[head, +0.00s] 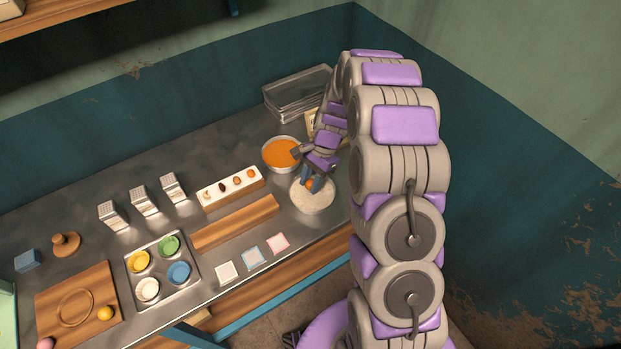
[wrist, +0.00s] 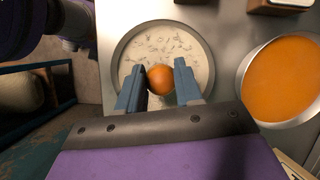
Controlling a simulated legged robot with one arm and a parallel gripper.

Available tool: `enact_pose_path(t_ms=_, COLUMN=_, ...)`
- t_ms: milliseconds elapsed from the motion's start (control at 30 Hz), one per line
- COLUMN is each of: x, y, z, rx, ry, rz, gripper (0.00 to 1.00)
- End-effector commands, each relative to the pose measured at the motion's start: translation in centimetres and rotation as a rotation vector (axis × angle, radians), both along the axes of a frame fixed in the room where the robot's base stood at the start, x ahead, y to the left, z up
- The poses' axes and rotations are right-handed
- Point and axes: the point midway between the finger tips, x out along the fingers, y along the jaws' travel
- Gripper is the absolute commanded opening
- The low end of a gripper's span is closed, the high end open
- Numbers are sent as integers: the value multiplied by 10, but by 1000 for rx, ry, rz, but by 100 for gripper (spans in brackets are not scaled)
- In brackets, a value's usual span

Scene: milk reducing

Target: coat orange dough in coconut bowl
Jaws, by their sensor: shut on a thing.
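The orange dough ball (wrist: 161,79) is between the blue fingers of my gripper (wrist: 160,82) in the wrist view. My gripper is shut on it. The coconut bowl (wrist: 128,58), round with white flaky contents, lies beneath the ball and fingers. In the head view the coconut bowl (head: 313,203) is near the counter's right end, with my gripper (head: 311,184) over it and the orange dough (head: 309,184) partly hidden by the fingers. I cannot tell whether the dough touches the coconut.
A bowl of orange liquid (head: 281,153) stands just behind the coconut bowl. A white holder (head: 230,188) with several small balls and a wooden board (head: 236,223) are to the left. A clear container (head: 297,92) stands behind. A muffin-style tray (head: 163,270) with coloured contents is farther left.

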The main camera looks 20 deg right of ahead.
Motion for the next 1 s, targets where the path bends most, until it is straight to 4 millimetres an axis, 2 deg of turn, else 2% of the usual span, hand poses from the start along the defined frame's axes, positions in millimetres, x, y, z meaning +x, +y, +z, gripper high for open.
enact_pose_path(t_ms=700, x=0, y=0, z=-51, rx=0, ry=1, rz=0, gripper=6)
enact_pose_path(t_ms=1000, x=0, y=0, z=-57, rx=-1, ry=-1, rz=0, gripper=6)
